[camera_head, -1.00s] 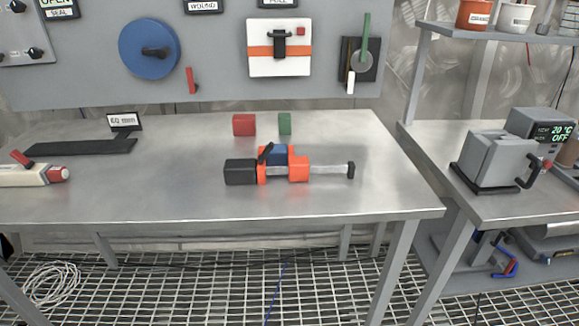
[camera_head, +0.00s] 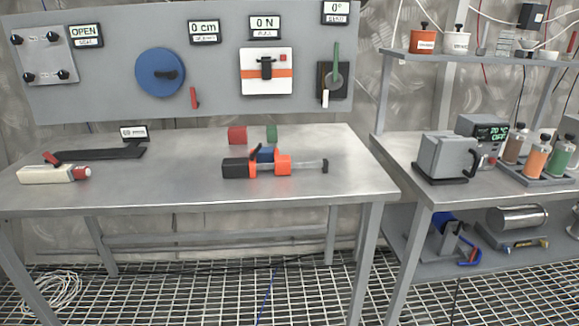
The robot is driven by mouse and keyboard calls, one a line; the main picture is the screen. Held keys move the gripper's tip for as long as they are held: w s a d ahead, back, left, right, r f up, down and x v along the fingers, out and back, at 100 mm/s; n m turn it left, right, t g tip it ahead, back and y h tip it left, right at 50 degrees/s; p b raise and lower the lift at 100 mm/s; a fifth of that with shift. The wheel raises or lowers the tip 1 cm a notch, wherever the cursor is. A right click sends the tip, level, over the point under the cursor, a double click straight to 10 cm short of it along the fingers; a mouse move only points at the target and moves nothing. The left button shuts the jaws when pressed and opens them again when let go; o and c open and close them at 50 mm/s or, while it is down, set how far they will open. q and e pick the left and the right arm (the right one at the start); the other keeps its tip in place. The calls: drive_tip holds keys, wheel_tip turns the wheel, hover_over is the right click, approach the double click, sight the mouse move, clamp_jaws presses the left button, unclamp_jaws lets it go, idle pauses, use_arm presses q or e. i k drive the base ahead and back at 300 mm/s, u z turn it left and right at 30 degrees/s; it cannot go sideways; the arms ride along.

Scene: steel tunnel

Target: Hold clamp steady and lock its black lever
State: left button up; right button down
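The clamp (camera_head: 284,164) lies on its side on the steel table (camera_head: 200,195), right of the middle. It has orange jaws, a black block (camera_head: 235,168) at its left end and a grey bar running right to a black tip. Its black lever (camera_head: 253,155) sticks up at a slant near the left orange jaw. A blue block (camera_head: 266,154) sits at the clamp, between the orange parts; I cannot tell whether it is gripped. Neither of my grippers is in view.
A red block (camera_head: 237,135) and a green block (camera_head: 272,133) stand behind the clamp. A white tool with a red cap (camera_head: 50,174) lies at the left. The table front is clear. A second bench (camera_head: 480,190) with a grey device (camera_head: 446,157) stands at right.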

sight(252, 156)
drive_tip(key=z, duration=0.3)
drive_tip(key=i, duration=1.35)
drive_tip(key=u, duration=0.4)
